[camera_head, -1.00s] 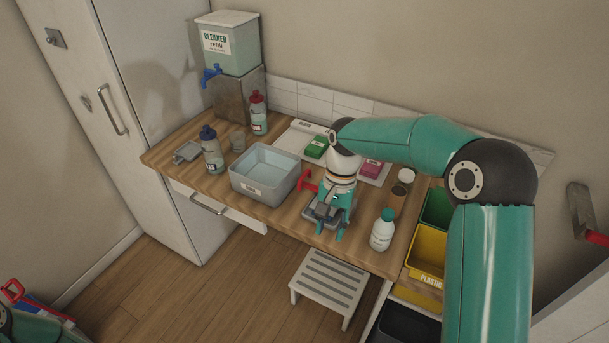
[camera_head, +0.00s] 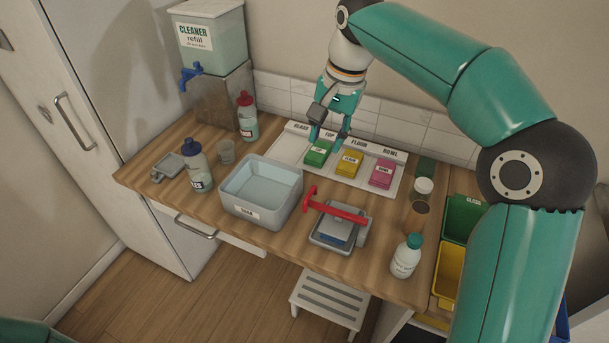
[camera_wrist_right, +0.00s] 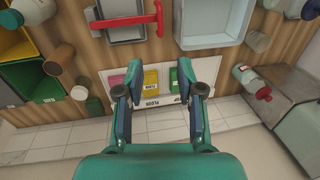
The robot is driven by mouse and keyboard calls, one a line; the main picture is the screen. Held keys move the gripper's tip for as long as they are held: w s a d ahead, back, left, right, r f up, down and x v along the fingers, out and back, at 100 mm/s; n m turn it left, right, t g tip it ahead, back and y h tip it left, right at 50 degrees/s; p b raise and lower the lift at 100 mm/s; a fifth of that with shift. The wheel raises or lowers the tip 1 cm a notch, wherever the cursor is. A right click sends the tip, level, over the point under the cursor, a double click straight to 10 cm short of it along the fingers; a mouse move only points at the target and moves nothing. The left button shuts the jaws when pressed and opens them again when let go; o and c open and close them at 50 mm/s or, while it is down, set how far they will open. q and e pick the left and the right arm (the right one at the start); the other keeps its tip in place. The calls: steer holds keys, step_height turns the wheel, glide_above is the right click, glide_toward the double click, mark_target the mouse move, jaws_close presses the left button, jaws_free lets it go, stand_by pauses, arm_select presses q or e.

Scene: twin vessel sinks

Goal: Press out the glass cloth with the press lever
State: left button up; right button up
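The press (camera_head: 362,238) stands near the counter's front edge, right of the grey tub. Its red lever (camera_head: 336,207) lies across its top, and it also shows in the right wrist view (camera_wrist_right: 128,21). A flat blue piece (camera_head: 340,229), seemingly the glass cloth, shows in the press under the lever; I cannot tell how tightly it is pressed. My right gripper (camera_head: 328,138) is above the cloth tray, behind and apart from the press. In the right wrist view its fingers (camera_wrist_right: 160,92) are spread with nothing held. My left gripper is out of view.
The labelled tray (camera_head: 283,156) holds green (camera_head: 319,151), yellow (camera_head: 349,163) and pink (camera_head: 382,174) cloths; its GLASS place looks empty. The grey tub (camera_head: 262,210) stands left of the press, a white bottle (camera_head: 406,257) right of it. Other bottles stand at the left.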

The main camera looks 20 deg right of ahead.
glide_toward(310, 192)
steer(key=f, duration=0.5)
steer(key=w+a+f, duration=0.1)
steer(key=f, duration=0.2)
steer(key=shift+f, duration=0.15)
jaws_close()
